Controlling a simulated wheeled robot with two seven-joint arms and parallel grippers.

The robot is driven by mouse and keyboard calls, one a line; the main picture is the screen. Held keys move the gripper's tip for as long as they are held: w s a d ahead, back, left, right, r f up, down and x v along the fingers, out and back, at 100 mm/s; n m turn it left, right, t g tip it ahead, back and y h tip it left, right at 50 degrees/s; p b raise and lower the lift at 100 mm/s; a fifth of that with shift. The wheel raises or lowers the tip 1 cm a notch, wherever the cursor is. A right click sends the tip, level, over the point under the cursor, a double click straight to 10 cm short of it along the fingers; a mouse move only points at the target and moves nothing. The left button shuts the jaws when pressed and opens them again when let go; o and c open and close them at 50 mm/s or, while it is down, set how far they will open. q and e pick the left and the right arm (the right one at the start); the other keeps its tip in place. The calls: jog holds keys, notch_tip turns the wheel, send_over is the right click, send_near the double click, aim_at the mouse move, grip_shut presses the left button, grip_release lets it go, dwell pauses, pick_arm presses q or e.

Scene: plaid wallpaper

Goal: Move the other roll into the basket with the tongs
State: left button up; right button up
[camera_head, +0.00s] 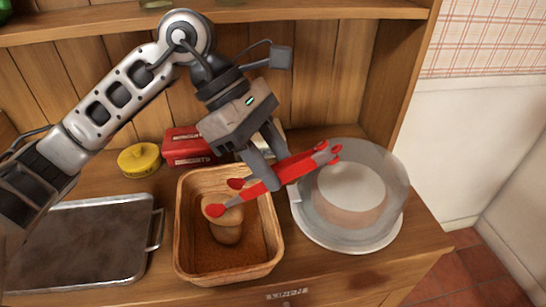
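My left gripper (268,167) is shut on the red tongs (297,166), gripping them near the middle. The tongs slant down to the left over the wicker basket (183,226). Their red tips are apart, one near the far rim and one over the basket's inside. A brown roll (227,233) lies in the basket. A second rounded brown shape, seemingly another roll (230,215), is just above it by the lower tip; I cannot tell whether the tongs pinch it. My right gripper is not in view.
A clear dome on a pale round stand (341,243) is right of the basket. A metal tray (75,245) lies left. A yellow tin (138,160) and red box (187,147) stand behind. The counter's right edge drops to a tiled floor.

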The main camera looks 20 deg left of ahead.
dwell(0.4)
pick_arm(q)
notch_tip(320, 180, up, 10)
jog(key=p, duration=0.3)
dwell(0.3)
jog(key=shift+f, duration=0.1)
